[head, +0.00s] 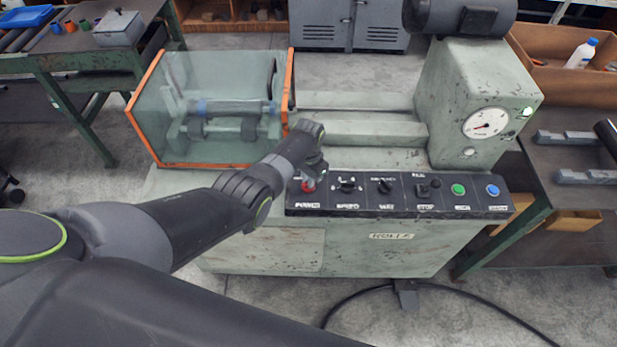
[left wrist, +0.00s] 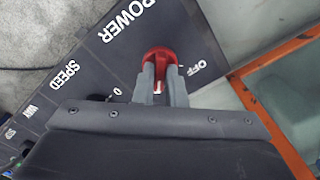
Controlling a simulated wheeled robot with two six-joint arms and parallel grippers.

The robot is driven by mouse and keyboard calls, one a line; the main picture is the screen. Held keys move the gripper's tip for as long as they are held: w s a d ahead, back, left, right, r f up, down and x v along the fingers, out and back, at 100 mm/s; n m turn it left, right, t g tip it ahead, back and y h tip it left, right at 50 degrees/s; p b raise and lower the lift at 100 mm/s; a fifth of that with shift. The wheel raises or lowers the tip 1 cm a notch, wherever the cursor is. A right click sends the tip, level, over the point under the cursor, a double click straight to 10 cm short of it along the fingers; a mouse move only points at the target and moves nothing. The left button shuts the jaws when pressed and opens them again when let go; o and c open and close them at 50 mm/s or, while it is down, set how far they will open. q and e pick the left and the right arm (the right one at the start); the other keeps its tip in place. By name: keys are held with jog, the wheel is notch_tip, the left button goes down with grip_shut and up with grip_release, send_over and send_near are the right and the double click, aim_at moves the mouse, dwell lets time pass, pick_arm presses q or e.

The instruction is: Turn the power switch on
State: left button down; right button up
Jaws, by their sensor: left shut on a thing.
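The red power switch (head: 308,185) sits at the left end of the black control panel (head: 400,207) on the green machine. In the left wrist view the switch (left wrist: 157,54) is a red rotary knob beside the white words POWER and OFF. My left gripper (head: 312,176) reaches it from above. Its two grey fingers (left wrist: 160,80) are shut on the red knob, one on each side. My right gripper is not in view.
To the right on the panel are a speed knob (head: 347,184), another black knob (head: 385,186), a green button (head: 458,189) and a blue button (head: 493,190). An orange-framed clear guard (head: 210,110) stands behind and left of the switch. A gauge (head: 485,123) is at the right.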

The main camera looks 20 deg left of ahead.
pick_arm(q)
jog(key=shift+m, duration=0.5)
jog(key=c, duration=1.5)
grip_release()
jog(key=shift+w+r, duration=0.1)
jog(key=shift+r, duration=0.4)
notch_tip(320, 180, up, 7)
jog(key=shift+r+p, duration=0.1)
jog(key=shift+p, duration=0.6)
notch_tip(320, 180, up, 9)
jog(key=shift+r+b, duration=0.15)
jog(key=shift+b, duration=0.5)
